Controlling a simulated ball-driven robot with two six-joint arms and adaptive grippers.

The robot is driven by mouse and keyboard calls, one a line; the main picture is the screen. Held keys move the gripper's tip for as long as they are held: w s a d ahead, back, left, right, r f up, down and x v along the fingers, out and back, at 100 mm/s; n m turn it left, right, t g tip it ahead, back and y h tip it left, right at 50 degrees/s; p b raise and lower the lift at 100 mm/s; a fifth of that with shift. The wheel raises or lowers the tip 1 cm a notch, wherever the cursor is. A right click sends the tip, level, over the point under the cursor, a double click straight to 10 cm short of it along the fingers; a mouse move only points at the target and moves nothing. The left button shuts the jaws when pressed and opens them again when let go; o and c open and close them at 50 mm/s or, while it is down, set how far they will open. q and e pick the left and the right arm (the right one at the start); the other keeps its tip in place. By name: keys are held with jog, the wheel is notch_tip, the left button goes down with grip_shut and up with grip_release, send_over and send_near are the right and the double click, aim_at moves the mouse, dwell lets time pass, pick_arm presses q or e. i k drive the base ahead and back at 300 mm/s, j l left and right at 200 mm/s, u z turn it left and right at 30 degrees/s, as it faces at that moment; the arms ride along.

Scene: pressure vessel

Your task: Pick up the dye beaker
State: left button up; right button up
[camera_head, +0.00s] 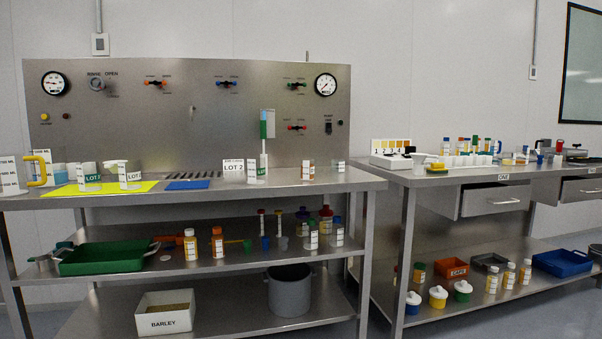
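No vessel in the head view is clearly labelled as the dye beaker. A clear container with a bluish tint (60,173) stands at the left end of the steel bench top. A yellow-handled item (38,160) is at the far left, next to white labelled cards. Small clear containers (308,171) stand on the right part of the bench top. Neither of my grippers shows.
The steel bench (300,187) has a back panel with gauges and valves. A second bench (480,178) at right carries several bottles. Shelves below hold containers.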

aim_at(307, 164)
jog(key=i+l+u, duration=0.25)
jog(key=u, duration=0.15)
jog(key=i+l+u, duration=0.25)
jog(key=u, duration=0.15)
jog(key=l, duration=0.1)
